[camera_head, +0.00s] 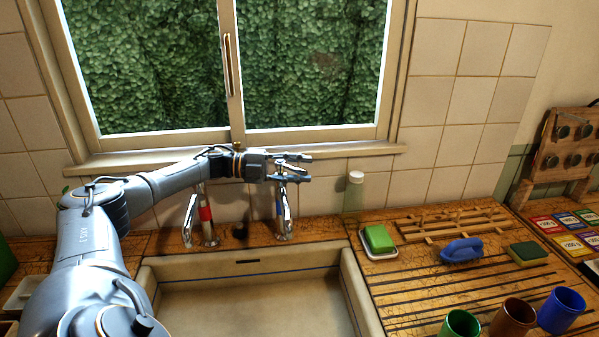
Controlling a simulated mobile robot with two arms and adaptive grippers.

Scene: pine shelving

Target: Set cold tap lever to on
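The cold tap (284,212) is the chrome tap with a blue band, standing behind the sink. Its top and lever are largely hidden by my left gripper (302,168). The gripper reaches in from the left at the height of the tap's top, its fingers pointing right. The fingers look apart, with a gap between them. I cannot tell whether they touch the lever, or how the lever is set. A second chrome tap (206,222) with a red band stands to the left, under my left arm. My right gripper is not in view.
The sink (250,300) is in front of the taps. On the right are a clear bottle (354,195), green soap (378,238) in a dish, a wooden rack (455,222), a blue brush (461,250), a sponge (528,254) and cups (512,318). The window (235,70) is behind.

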